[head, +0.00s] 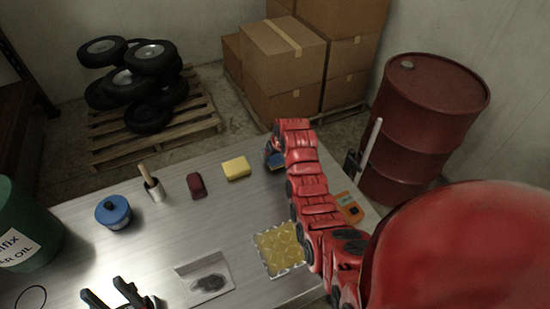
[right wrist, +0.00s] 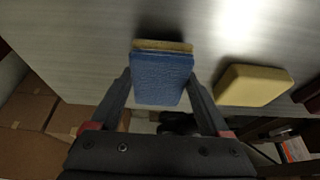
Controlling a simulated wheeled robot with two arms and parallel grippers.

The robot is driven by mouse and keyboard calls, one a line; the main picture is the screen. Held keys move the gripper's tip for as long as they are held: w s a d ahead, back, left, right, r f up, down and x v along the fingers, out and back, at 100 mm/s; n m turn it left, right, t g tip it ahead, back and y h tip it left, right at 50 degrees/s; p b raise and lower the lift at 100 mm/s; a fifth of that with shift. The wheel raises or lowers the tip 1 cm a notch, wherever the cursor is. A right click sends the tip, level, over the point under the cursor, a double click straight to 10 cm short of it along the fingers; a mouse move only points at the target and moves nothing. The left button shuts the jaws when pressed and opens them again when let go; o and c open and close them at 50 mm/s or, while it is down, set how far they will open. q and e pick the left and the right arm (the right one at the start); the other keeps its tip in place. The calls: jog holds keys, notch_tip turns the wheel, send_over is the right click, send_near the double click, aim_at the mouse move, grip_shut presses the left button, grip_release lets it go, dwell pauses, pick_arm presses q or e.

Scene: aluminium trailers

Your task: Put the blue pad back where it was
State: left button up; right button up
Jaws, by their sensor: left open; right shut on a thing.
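The blue pad (right wrist: 162,78) is between the two fingers of my right gripper (right wrist: 160,92), which is shut on it. The pad has a tan layer along its far edge. In the head view, a small part of the blue pad (head: 277,164) shows beside my red right arm, over the far right part of the metal table (head: 190,235). I cannot tell whether the pad touches the table. My right gripper (head: 272,158) is partly hidden by its own arm there. My left gripper (head: 120,295) is open and empty at the near left of the table.
A yellow sponge (head: 236,168) lies left of the pad, also in the right wrist view (right wrist: 253,86). A dark red block (head: 196,185), handled tool (head: 151,185), blue can (head: 113,212), white tray (head: 205,280) and yellow patterned sheet (head: 280,248) lie on the table. A red drum (head: 422,115) stands beyond.

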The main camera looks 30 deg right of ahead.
jog(key=shift+d+f, duration=0.1)
jog(key=shift+f, duration=0.5)
jog(key=shift+f, duration=0.15)
jog(key=o, duration=1)
